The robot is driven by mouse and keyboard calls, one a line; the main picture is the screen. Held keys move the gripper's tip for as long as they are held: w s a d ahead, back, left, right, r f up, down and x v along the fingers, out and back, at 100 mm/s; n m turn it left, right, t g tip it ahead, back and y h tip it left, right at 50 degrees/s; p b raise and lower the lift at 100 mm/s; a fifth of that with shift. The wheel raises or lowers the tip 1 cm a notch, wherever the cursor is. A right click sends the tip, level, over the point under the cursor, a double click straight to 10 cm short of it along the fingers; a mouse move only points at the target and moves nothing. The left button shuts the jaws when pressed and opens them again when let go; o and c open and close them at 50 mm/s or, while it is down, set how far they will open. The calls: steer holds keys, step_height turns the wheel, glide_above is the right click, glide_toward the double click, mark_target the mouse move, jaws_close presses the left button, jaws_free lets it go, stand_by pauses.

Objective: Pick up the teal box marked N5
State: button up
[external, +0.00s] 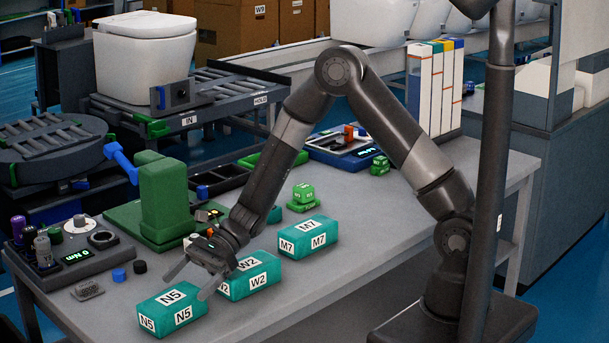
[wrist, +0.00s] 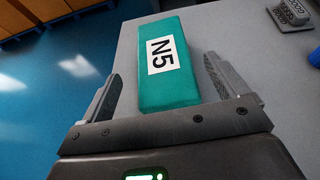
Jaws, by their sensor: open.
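The teal box marked N5 (external: 172,309) lies on the grey table near its front left edge in the external view. In the wrist view the N5 box (wrist: 163,75) lies between my two fingers, its near end close to the gripper's palm. My gripper (external: 188,281) is open and tilted down over the N5 box. In the wrist view both fingers of my gripper (wrist: 172,85) stand apart from the box's sides, with a gap on each side. Whether the fingertips reach below the box's top cannot be told.
A teal box marked W2 (external: 262,280) sits just right of the N5 box, partly behind my gripper. A teal box marked M7 (external: 301,241) is farther right. A green fixture (external: 163,195) stands behind. Small blue (external: 118,275) and black caps lie behind the N5 box.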

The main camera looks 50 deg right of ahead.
mark_target(172, 296)
steer(key=x, duration=0.4)
steer(key=shift+w+a+f, duration=0.1)
steer(key=shift+w+a, duration=0.1)
steer(key=shift+a, duration=0.05)
steer(key=shift+c, duration=0.4)
steer(key=c, duration=1.2)
